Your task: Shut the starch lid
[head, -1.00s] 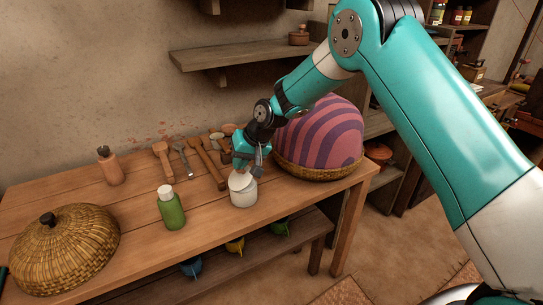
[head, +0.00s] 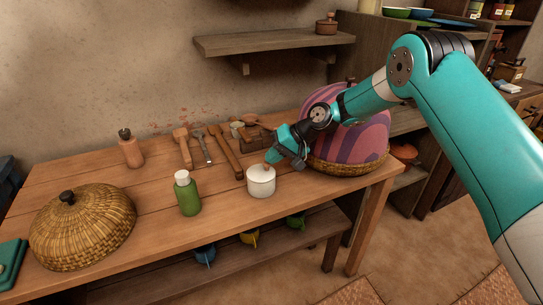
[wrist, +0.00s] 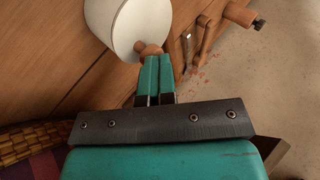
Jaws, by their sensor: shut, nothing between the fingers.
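The white starch pot (head: 261,186) stands upright near the front edge of the wooden table, with its white lid (head: 258,170) lying across its top. A small round wooden knob (head: 267,165) sits on the lid. In the wrist view the pot (wrist: 96,18), the pale lid face (wrist: 143,22) and the knob (wrist: 146,48) show at the top. I see no clear gap at the rim. My gripper (head: 272,160) is shut and empty, coming in from the right. In the wrist view its fingertips (wrist: 154,58) are right at the knob; whether they touch it is unclear.
A green bottle (head: 187,194) stands left of the pot, with a woven dome (head: 83,226) farther left. A striped cloth-covered basket (head: 357,140) is close on the right. Wooden utensils (head: 225,153) lie behind. The table front between dome and bottle is clear.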

